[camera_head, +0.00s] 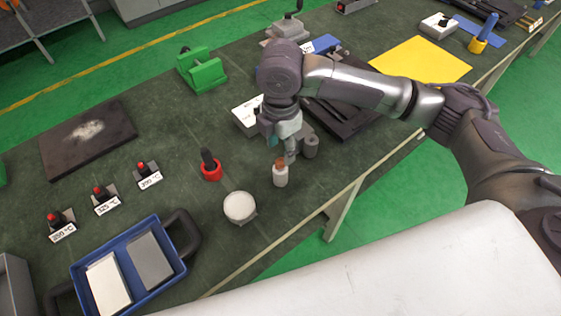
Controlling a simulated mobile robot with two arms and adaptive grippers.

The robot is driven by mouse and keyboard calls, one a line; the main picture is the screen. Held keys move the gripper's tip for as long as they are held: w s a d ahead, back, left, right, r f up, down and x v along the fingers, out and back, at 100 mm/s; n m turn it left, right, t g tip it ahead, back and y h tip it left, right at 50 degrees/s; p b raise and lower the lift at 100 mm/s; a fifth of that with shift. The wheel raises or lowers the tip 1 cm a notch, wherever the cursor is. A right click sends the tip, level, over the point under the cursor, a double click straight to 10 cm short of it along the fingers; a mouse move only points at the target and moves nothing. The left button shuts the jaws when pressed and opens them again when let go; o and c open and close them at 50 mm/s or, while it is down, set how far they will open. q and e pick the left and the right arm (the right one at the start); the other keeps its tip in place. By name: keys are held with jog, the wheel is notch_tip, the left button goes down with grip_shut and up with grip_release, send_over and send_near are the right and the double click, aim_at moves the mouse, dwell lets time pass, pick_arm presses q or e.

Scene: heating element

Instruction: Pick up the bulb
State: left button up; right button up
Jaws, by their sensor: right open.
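A small white cylinder with a reddish-brown top (280,174) stands upright on the dark green bench near its front edge; it may be the bulb, but I cannot tell for certain. My right gripper (289,153) points down just above and behind it. The gripper is open, and its fingers are partly hidden by its own body. I cannot tell whether a finger touches the brown top. A round white piece (240,207) sits to the left of the cylinder. My left gripper is not in view.
A black piece in a red ring (211,168) stands left of the gripper. A blue tray (165,287) with two blocks, several labelled red-knobbed pieces (104,200), a dark plate (88,142) and a green fixture (202,70) are farther left. A yellow sheet (425,60) lies behind my right arm.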

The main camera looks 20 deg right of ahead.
aim_at(281, 159)
jog(key=shift+w+f+p, duration=0.15)
jog(key=shift+f+p, duration=0.25)
jog(key=shift+f, duration=1.15)
jog(key=shift+w+f+p, duration=0.1)
jog(key=shift+f+p, duration=0.25)
jog(key=shift+f, duration=1.2)
grip_shut()
